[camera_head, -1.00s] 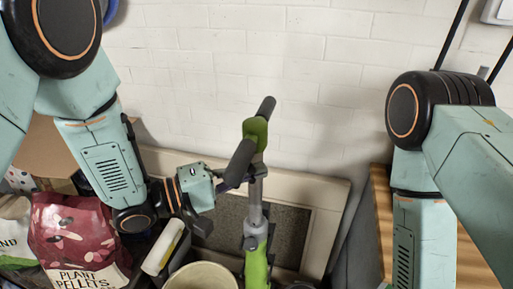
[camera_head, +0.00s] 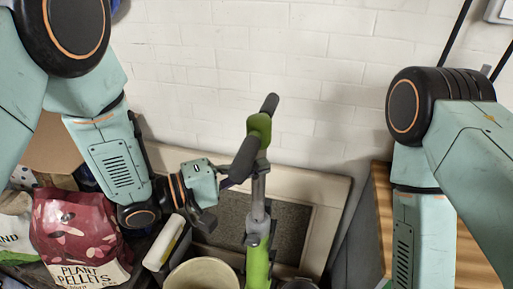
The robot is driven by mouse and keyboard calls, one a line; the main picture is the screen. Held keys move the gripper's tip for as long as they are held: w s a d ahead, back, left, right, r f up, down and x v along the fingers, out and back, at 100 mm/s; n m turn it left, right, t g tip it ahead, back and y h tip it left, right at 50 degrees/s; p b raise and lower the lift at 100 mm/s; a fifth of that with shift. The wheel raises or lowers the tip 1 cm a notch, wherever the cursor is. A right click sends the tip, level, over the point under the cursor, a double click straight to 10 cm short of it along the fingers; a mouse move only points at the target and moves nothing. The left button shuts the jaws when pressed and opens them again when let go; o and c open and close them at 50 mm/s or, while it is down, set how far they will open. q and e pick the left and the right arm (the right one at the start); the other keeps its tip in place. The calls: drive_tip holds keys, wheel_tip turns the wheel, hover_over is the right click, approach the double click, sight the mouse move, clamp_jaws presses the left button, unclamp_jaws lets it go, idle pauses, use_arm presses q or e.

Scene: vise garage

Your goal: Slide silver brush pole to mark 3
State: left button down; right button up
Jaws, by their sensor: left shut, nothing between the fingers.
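The brush pole (camera_head: 258,195) stands upright in the middle, a silver tube running into a green lower body (camera_head: 258,268). A green clamp (camera_head: 259,128) with a black crossbar handle (camera_head: 244,160) sits at its top. My left gripper (camera_head: 226,184) is shut just left of the silver tube, below the handle; whether it touches the pole is unclear. The number marks cannot be read. My right arm comes down at the right, and its gripper is outside the frame.
A red plant pellets bag (camera_head: 75,235) stands at the left. A cream bucket (camera_head: 203,274) is at the bottom, left of the pole. A framed panel (camera_head: 327,225) leans on the white brick wall behind. A wooden surface (camera_head: 465,262) is at the right.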

use_arm(q)
drive_tip(key=shift+d, duration=0.25)
drive_tip(key=shift+a, duration=0.1)
drive_tip(key=shift+r+p, duration=0.45)
drive_tip(key=shift+p, duration=0.05)
drive_tip(key=shift+a+r+p, duration=0.1)
drive_tip(key=shift+r+p, duration=0.4)
